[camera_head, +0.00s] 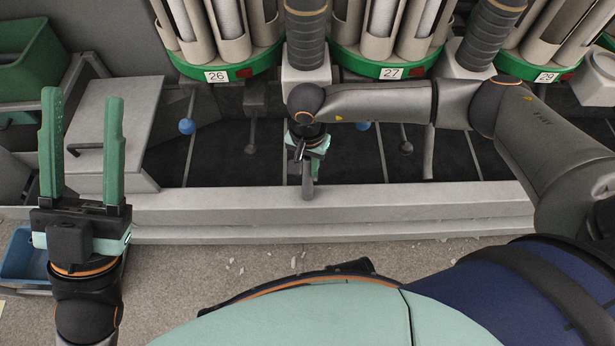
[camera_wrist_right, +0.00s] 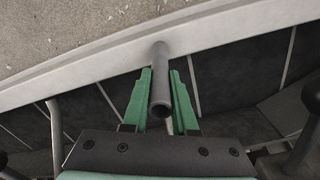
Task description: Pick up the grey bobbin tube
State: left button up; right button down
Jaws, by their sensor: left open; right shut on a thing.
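The grey bobbin tube (camera_wrist_right: 160,85) is between the green fingers of my right gripper (camera_wrist_right: 161,95) in the right wrist view. The fingers are shut on it and its open end faces the camera.
The rail (camera_head: 420,201) runs across the machine's front. Green round holders numbered 26 (camera_head: 217,76), 27 (camera_head: 391,72) and 29 stand behind, with white tubes. A grey box (camera_head: 115,115), a green bin (camera_head: 30,60) and a blue bin (camera_head: 24,258) are at the left.

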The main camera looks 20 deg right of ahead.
aim_at(307, 158)
jog(key=shift+r, duration=0.1)
dwell(0.7)
jog(key=shift+r+p, duration=0.3)
jog(key=shift+r, duration=0.2)
notch_tip(307, 158, up, 3)
jog(key=shift+f+p, duration=0.15)
jog(key=shift+p, duration=0.45)
pick_arm(q)
jog(key=shift+m, duration=0.4)
jog(key=r+p, duration=0.2)
jog(key=r, duration=0.1)
jog(key=r+p, duration=0.1)
jog(key=r, duration=0.1)
jog(key=shift+s+a, duration=0.1)
jog(key=shift+a, duration=0.15)
pick_arm(e)
jog(key=s+a+r, duration=0.9)
jog(key=a, duration=0.1)
jog(key=shift+s, duration=0.35)
jog(key=shift+r, duration=0.1)
